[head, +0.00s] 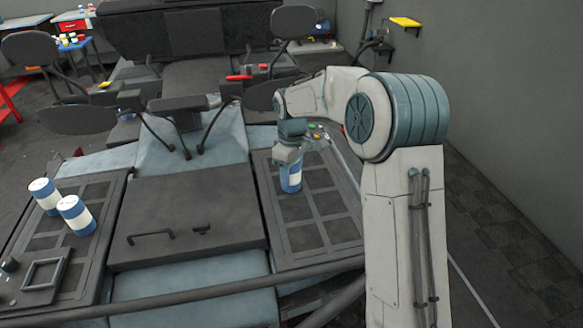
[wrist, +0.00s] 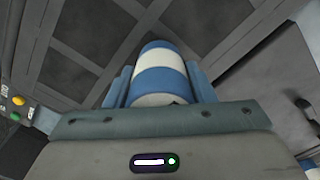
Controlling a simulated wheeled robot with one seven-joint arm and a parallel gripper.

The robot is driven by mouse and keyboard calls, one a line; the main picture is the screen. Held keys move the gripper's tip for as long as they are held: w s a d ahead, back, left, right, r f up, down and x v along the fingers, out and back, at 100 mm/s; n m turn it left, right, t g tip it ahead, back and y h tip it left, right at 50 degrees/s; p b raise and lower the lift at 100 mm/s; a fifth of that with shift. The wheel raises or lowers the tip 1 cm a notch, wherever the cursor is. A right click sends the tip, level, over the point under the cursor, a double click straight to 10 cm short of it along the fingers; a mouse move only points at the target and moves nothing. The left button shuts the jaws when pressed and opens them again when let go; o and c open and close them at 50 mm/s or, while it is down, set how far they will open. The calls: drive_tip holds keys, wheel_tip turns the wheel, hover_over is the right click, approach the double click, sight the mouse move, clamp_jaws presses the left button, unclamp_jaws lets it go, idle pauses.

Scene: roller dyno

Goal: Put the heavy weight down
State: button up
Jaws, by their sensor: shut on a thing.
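My gripper (head: 289,160) is over the right-hand grid panel (head: 305,237) of the machine in the head view. It is shut on a blue and white cylinder, the weight (head: 291,180), held upright below it. In the wrist view the weight (wrist: 160,72) sits between the two fingers of my gripper (wrist: 160,88). The weight's lower end is close to the panel; I cannot tell whether it touches. Two similar blue and white cylinders, one (head: 45,194) and another (head: 76,214), stand on the left-hand grid panel.
A dark cover with handles (head: 185,215) lies between the two panels. A dark bar (head: 190,297) crosses the front. Black monitors and pads (head: 180,104) stand behind. The right-hand panel in front of the held weight is clear. A grey wall rises at right.

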drive_tip(key=shift+f, duration=0.2)
drive_tip(key=shift+f, duration=0.2)
drive_tip(key=o, duration=1.3)
drive_tip(key=shift+o, duration=0.2)
